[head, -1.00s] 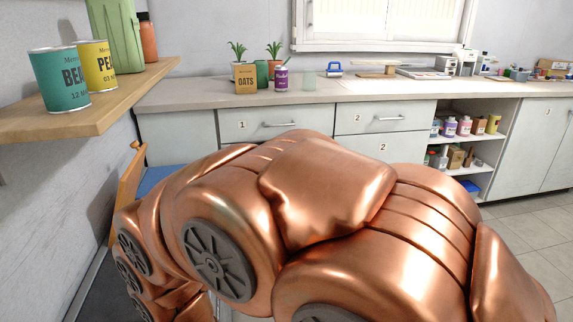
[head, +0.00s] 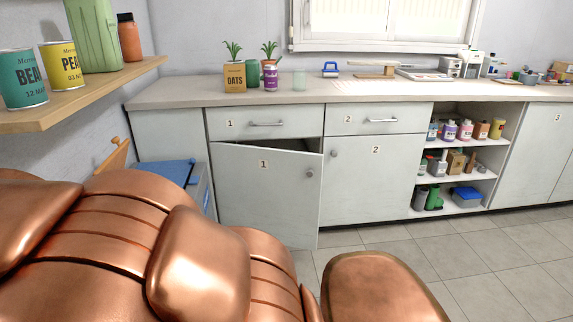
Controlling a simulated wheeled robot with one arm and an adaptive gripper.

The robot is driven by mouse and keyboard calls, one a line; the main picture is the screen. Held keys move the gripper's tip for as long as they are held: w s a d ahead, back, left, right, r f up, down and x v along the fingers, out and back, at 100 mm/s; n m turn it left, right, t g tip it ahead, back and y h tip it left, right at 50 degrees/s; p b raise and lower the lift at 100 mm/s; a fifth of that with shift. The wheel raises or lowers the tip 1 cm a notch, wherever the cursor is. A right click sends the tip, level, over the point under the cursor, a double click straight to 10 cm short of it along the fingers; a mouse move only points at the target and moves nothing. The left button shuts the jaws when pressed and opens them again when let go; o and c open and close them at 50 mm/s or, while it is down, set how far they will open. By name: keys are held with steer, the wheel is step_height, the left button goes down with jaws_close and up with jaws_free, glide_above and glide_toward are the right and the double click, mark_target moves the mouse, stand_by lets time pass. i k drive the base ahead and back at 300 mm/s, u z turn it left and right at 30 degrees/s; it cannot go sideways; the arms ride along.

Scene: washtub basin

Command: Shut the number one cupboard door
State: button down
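The number one cupboard door (head: 265,195) is below the number one drawer (head: 262,123) in the head view. It stands ajar, with a dark gap along its top edge and its knob side swung out toward me. Its round knob (head: 310,174) is near the upper right corner. The number two cupboard door (head: 372,178) beside it is shut. My copper arm fills the lower left and bottom of the view. My gripper cannot be made out, so its state and its distance from the door are hidden.
A blue-lidded bin (head: 165,172) stands left of the cupboard. A wooden shelf (head: 95,98) with cans juts from the left wall. Open shelves (head: 490,172) hold bottles at right. The tiled floor (head: 460,250) before the cupboards is clear at right.

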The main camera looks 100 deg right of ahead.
mark_target(277, 192)
steer(key=k, duration=1.3)
steer(key=z, duration=1.65)
steer(key=i, duration=0.5)
steer(key=z, duration=0.1)
